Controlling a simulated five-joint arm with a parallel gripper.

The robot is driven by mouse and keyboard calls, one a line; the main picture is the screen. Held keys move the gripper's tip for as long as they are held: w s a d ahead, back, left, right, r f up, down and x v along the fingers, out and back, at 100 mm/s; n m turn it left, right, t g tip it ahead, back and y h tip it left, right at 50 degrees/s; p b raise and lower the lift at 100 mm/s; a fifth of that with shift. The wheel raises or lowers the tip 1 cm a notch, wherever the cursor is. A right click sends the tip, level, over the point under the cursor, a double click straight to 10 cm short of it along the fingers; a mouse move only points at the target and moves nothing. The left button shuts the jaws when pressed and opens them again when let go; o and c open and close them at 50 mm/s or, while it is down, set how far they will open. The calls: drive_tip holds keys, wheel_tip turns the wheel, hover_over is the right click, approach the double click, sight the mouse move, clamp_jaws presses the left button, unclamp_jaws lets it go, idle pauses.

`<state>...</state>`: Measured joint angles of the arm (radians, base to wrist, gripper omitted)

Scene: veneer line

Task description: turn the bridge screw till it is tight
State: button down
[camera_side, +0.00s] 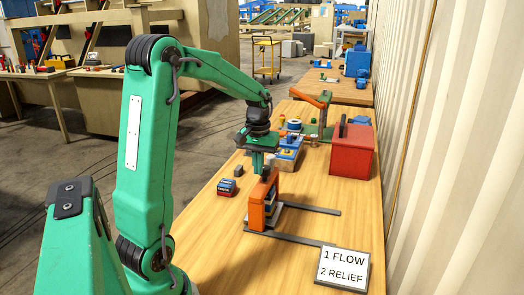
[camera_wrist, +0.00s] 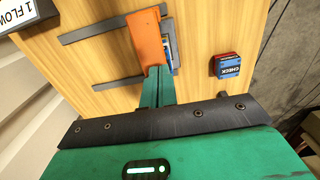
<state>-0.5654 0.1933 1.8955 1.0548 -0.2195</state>
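An orange bridge (camera_side: 261,201) stands upright on the wooden bench, over a stack of blue and pale parts (camera_side: 274,207) between two grey rails. In the wrist view the orange bridge (camera_wrist: 149,40) lies straight beyond my fingertips. My gripper (camera_side: 262,173) points down at the top of the bridge. In the wrist view its green fingers (camera_wrist: 157,72) lie side by side with only a thin dark seam between them. The bridge screw does not show; the fingertips cover the place near the bridge top. I cannot tell whether they touch the screw.
A red box (camera_side: 351,150) and a blue block (camera_side: 287,156) stand farther back. A sign reading 1 FLOW, 2 RELIEF (camera_side: 343,268) stands at the front.

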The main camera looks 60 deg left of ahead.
drive_tip(key=shift+s+d, duration=0.1)
drive_tip(key=shift+s, duration=0.2)
drive_tip(key=shift+r, duration=0.15)
drive_tip(key=shift+r, duration=2.85)
drive_tip(key=shift+w+d+r, duration=0.25)
drive_tip(key=shift+w+d, duration=0.2)
drive_tip(key=shift+w, duration=0.15)
drive_tip(key=shift+w+d+r, duration=0.2)
drive_tip(key=shift+w+d, duration=0.25)
drive_tip(key=shift+w, duration=0.1)
drive_tip(key=shift+f, duration=3.45)
